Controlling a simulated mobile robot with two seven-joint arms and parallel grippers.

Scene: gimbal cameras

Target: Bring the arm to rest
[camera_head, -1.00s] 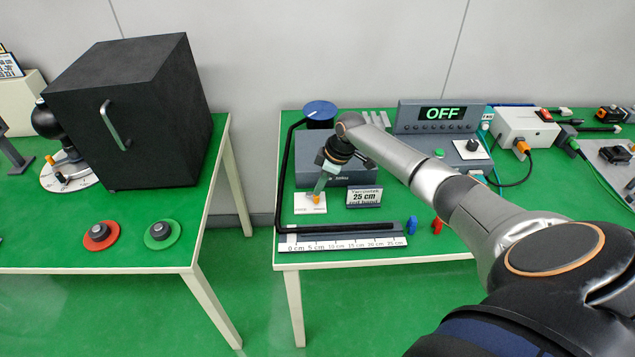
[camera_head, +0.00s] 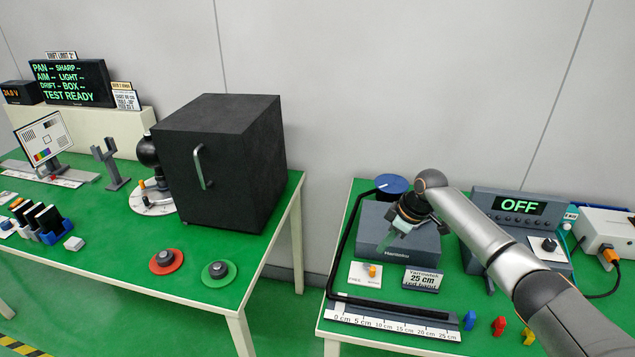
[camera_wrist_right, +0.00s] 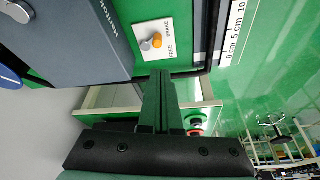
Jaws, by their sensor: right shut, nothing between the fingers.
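My right arm comes in from the lower right in the head view. Its gripper (camera_head: 388,244) is shut and empty, pointing down and left in front of the grey box (camera_head: 372,228). In the wrist view the gripper's fingers (camera_wrist_right: 160,78) lie together with nothing between them. Past their tips is a white plate (camera_wrist_right: 148,32) marked FREE and BRAKE, with an orange-tipped lever (camera_wrist_right: 157,41). In the head view this plate (camera_head: 360,279) lies on the green table just below the gripper, with a visible gap. My left gripper is not in view.
A black bent rod (camera_head: 347,245) and a ruler (camera_head: 395,325) edge the right table. A device reading OFF (camera_head: 512,215) stands beside my arm. A black box with a handle (camera_head: 240,160) stands on the left table. A gap separates the tables.

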